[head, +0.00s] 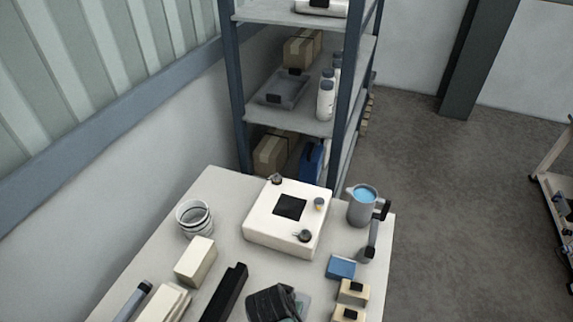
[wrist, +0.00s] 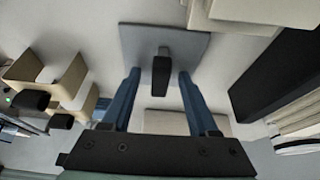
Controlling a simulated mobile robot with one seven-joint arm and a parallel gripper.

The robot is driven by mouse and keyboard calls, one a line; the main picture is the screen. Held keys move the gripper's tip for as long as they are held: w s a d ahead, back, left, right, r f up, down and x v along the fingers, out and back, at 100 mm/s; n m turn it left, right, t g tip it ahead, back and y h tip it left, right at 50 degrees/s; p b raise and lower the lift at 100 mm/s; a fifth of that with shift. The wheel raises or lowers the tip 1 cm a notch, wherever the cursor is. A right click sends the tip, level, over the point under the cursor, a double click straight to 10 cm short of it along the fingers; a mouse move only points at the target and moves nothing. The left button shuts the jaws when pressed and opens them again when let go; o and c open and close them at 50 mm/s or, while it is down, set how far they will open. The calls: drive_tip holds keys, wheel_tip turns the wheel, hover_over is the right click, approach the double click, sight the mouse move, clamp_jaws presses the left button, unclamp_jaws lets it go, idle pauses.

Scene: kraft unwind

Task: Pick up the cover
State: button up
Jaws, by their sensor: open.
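The cover (wrist: 137,43) is a flat grey-blue square plate with an upright black handle (wrist: 162,72), seen in the wrist view at the top middle. In the head view only a pale edge of the plate (head: 302,304) shows beside my dark gripper (head: 275,303), which hides the rest. My gripper also shows in the wrist view (wrist: 159,75), open, with its two blue fingers pointing at the plate. The handle stands between the fingers in that view, with a gap on each side. I cannot tell how far the fingertips are above the plate.
A white box (head: 262,222) with knobs stands at the table's back. A grey jug (head: 362,207), a blue block (head: 341,267) and cream blocks with black tops (head: 353,291) lie right. A long black bar (head: 224,293) and a cream block (head: 196,262) lie left.

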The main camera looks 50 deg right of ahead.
drive_tip(key=shift+f, duration=0.1)
clamp_jaws()
drive_tip(key=shift+d, duration=0.1)
idle(0.4)
